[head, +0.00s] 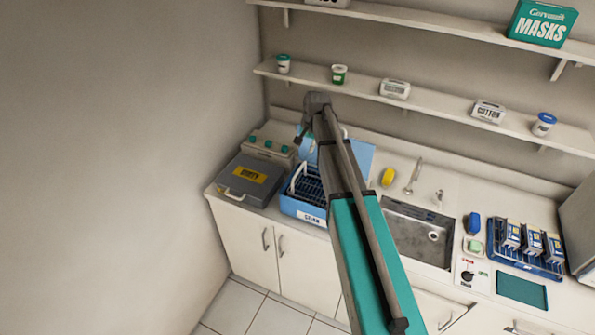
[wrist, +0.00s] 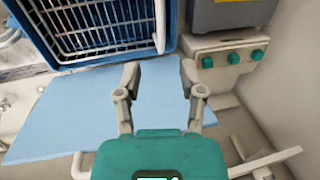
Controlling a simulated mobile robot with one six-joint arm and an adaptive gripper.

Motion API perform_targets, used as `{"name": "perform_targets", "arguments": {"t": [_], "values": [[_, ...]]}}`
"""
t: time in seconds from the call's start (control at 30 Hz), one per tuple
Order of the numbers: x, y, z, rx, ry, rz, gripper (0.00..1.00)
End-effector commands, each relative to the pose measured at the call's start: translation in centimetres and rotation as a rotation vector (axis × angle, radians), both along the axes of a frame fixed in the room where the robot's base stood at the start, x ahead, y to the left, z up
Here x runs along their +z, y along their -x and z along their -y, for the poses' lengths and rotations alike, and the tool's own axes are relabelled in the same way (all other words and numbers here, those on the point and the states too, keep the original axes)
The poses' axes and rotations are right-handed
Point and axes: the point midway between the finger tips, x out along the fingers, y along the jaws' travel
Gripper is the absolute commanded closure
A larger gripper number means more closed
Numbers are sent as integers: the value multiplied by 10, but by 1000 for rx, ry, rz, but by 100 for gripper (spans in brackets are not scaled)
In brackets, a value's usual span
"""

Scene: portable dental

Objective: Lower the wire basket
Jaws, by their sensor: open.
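The wire basket (head: 311,188) sits inside a blue tub (head: 302,211) labelled "SOAK" on the counter, partly hidden behind my arm. In the wrist view the basket's wire grid (wrist: 95,22) shows at the upper left within the tub's blue rim (wrist: 70,62). A white handle bar (wrist: 160,25) stands along the basket's right side. My gripper (wrist: 160,76) is open and empty, its two fingers apart over the light blue lid (wrist: 75,105), just short of the tub's edge. In the head view my gripper (head: 299,134) is above and behind the tub. How deep the basket sits is unclear.
A grey case (head: 246,180) with a yellow label is left of the tub. A beige unit (head: 270,146) with teal knobs stands behind it, near the left wall. The sink (head: 418,233) is to the right. A shelf (head: 420,98) with small containers runs above the counter.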

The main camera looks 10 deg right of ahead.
Motion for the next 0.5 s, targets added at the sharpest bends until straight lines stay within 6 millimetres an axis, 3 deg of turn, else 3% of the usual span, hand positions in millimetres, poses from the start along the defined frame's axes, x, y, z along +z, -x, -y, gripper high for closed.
{"name": "perform_targets", "arguments": {"t": [0.5], "values": [[-42, -5, -7, 1, 0, 0, 49]]}}
